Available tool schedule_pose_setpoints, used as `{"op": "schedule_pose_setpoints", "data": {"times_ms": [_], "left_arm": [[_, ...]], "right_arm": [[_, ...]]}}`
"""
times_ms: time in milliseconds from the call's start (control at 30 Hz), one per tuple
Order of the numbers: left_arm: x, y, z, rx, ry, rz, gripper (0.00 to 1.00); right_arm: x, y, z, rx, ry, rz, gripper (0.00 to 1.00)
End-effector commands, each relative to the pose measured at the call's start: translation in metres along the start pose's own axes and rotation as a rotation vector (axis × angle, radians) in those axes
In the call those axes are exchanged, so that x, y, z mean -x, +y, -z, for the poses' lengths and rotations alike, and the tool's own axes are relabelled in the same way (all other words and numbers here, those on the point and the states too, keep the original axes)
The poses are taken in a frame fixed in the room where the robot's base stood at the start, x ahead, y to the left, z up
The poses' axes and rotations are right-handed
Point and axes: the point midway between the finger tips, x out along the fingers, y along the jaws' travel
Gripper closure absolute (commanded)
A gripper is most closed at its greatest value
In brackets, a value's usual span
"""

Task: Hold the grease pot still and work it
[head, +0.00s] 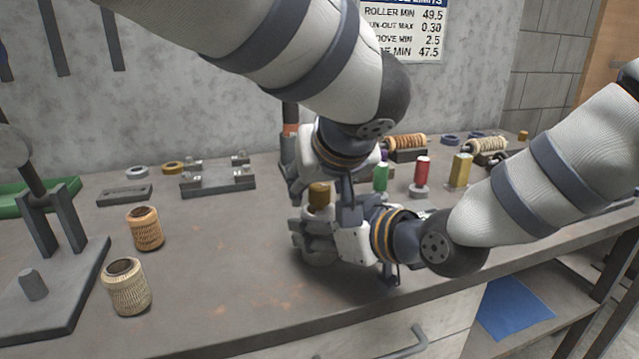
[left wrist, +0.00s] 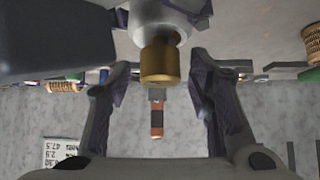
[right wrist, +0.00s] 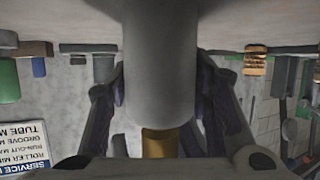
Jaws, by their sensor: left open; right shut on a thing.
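The grease pot (head: 318,214) is a pale grey cylinder standing upright on the bench, with a brass knob (head: 319,195) on top. My right gripper (head: 308,238) is shut around its body, which hides much of it in the head view. In the right wrist view the grey body (right wrist: 160,60) fills the space between the fingers. My left gripper (head: 322,199) is above, pointing down, with its fingers open on either side of the knob. In the left wrist view the knob (left wrist: 160,62) sits between the fingers (left wrist: 160,95) with a gap on both sides.
Two mesh-wrapped rollers (head: 145,229) stand at the left near a dark stand (head: 50,290). A grey fixture (head: 217,180) and rings lie behind. The bench front edge is close below my right gripper.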

Motion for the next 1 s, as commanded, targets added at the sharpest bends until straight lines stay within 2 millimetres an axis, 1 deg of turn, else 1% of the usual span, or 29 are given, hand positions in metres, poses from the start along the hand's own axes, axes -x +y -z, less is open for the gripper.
{"op": "schedule_pose_setpoints", "data": {"times_ms": [133,333,367,733,1000], "left_arm": [[0.0002,0.0,0.0,0.0,0.0,0.0,0.53],[0.0004,0.0,0.0,0.0,0.0,0.0,0.98],[0.0004,0.0,0.0,0.0,0.0,0.0,1.0],[0.0005,-0.0006,0.0007,-0.038,-0.001,-0.038,1.0],[0.0004,-0.0012,0.001,-0.171,-0.002,-0.176,1.0]], "right_arm": [[0.0,0.0,-0.0005,0.0,-0.001,0.0,0.93],[0.0,-0.0001,-0.0004,0.0,-0.001,0.0,0.93],[0.0,-0.0001,-0.0004,0.0,-0.001,0.0,0.93],[0.0,-0.0003,-0.0005,0.0,-0.001,0.001,0.93],[0.0,-0.0004,-0.0005,0.0,-0.001,0.001,0.93]]}}
